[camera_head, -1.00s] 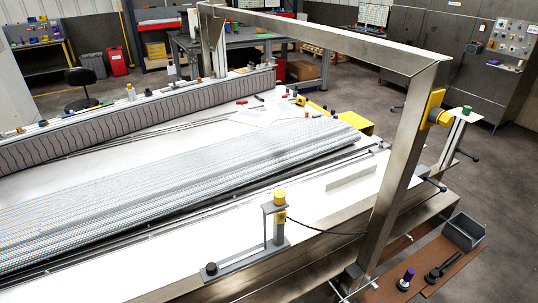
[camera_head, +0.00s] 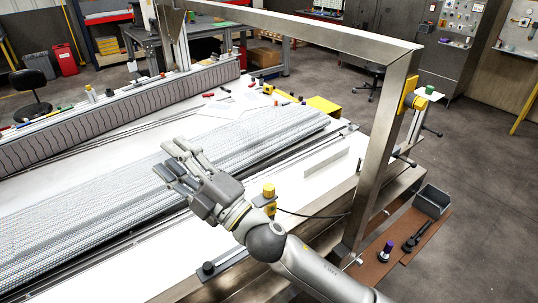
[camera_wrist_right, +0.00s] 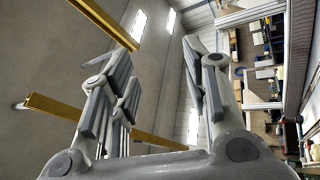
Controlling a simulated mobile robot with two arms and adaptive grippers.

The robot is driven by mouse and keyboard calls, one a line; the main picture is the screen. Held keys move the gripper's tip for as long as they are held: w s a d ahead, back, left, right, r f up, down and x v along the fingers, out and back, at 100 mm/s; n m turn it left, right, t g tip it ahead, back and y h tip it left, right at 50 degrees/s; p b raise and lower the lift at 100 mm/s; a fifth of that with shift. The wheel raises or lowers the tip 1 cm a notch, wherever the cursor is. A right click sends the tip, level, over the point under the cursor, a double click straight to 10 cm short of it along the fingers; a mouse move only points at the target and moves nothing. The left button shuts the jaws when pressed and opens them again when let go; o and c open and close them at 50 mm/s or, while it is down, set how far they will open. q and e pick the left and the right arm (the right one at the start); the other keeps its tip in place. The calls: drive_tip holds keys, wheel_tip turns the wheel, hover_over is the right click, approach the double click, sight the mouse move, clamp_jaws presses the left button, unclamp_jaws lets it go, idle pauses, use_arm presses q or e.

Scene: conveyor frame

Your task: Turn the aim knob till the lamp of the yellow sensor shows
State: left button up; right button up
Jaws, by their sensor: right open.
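A yellow sensor (camera_head: 269,190) stands on a grey bracket at the conveyor's near side, its lower part hidden by my right arm. A black knob (camera_head: 208,267) sits on the bracket's base, left of it. Another yellow unit (camera_head: 410,95) with a round yellow part is fixed to the metal frame post. I cannot tell which round part is the aim knob, and no lit lamp shows. My right gripper (camera_head: 168,158) is open and empty above the ribbed conveyor, apart from both units. Its spread fingers fill the right wrist view (camera_wrist_right: 155,60). My left gripper is out of view.
The metal frame (camera_head: 375,170) rises over the conveyor's right end. A brown shelf (camera_head: 375,268) holds a grey bin (camera_head: 432,200), a purple-topped item (camera_head: 387,250) and a black tool. A black cable runs from the near sensor. The floor at right is mostly clear.

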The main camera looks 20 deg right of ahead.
drive_tip(key=s+a+r+n+g+y, duration=0.25)
drive_tip(key=a+n+g+y, duration=0.45)
drive_tip(key=n, duration=0.4)
drive_tip(key=n+g+h, duration=1)
drive_tip(key=n+h, duration=0.5)
drive_tip(key=h, duration=0.7)
hover_over(269, 186)
wheel_tip(269, 186, down, 9)
wheel_tip(269, 186, down, 9)
drive_tip(key=b, duration=0.5)
drive_tip(key=shift+r, duration=0.15)
drive_tip(key=c, duration=0.6)
